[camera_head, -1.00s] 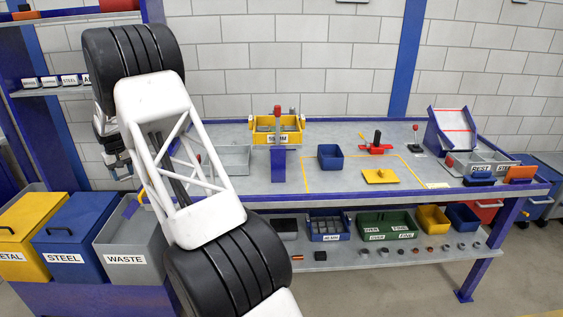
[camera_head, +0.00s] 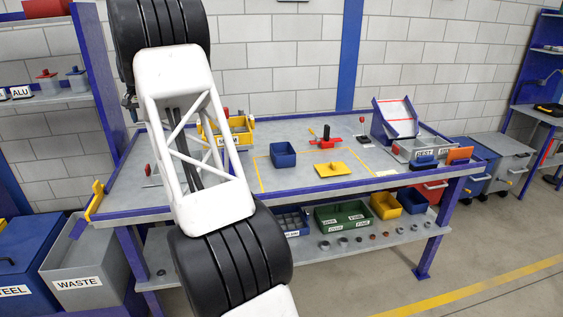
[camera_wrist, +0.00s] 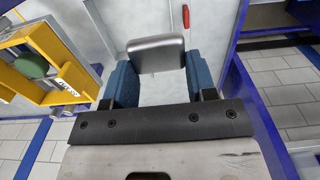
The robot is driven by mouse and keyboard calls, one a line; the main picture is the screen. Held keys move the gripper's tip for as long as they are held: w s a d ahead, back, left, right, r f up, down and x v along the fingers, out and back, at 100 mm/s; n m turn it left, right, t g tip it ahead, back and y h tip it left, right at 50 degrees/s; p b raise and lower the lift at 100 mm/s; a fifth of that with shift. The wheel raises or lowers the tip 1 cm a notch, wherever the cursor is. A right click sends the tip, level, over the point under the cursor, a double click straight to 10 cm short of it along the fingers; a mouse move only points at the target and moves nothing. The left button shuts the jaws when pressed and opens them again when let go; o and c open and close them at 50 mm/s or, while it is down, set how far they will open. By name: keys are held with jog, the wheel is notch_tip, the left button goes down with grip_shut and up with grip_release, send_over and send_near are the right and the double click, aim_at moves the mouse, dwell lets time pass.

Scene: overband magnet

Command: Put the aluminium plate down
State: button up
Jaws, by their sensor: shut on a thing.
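The aluminium plate (camera_wrist: 156,52) is a silvery, smooth piece with rounded corners in the wrist view. My gripper (camera_wrist: 160,70) is shut on it, with one blue finger on each side. Behind the plate in the wrist view lies a pale grey surface; I cannot tell how far the plate is above it. In the head view my arm covers the plate and most of my gripper, at the left part of the grey workbench (camera_head: 225,185).
A yellow frame (camera_wrist: 62,58) with a label stands left of my gripper in the wrist view. On the bench are a blue bin (camera_head: 283,155), a yellow plate (camera_head: 333,170) and a red-based tool (camera_head: 328,143). Labelled waste (camera_head: 85,270) and steel bins stand at the left.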

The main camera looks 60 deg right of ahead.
aim_at(286, 147)
jog(key=s+d+r+m, duration=0.2)
jog(key=s+d+m, duration=0.6)
jog(key=s+d, duration=0.9)
jog(key=s+d+r+m, duration=0.2)
jog(key=s+d+m, duration=0.5)
jog(key=s+d, duration=1.05)
jog(key=d+f+m, duration=0.3)
jog(key=d+f, duration=0.3)
jog(key=d, duration=0.3)
notch_tip(286, 147, down, 15)
jog(key=d, duration=0.1)
jog(key=shift+s, duration=0.2)
jog(key=shift+d, duration=0.1)
jog(key=shift+f, duration=3.05)
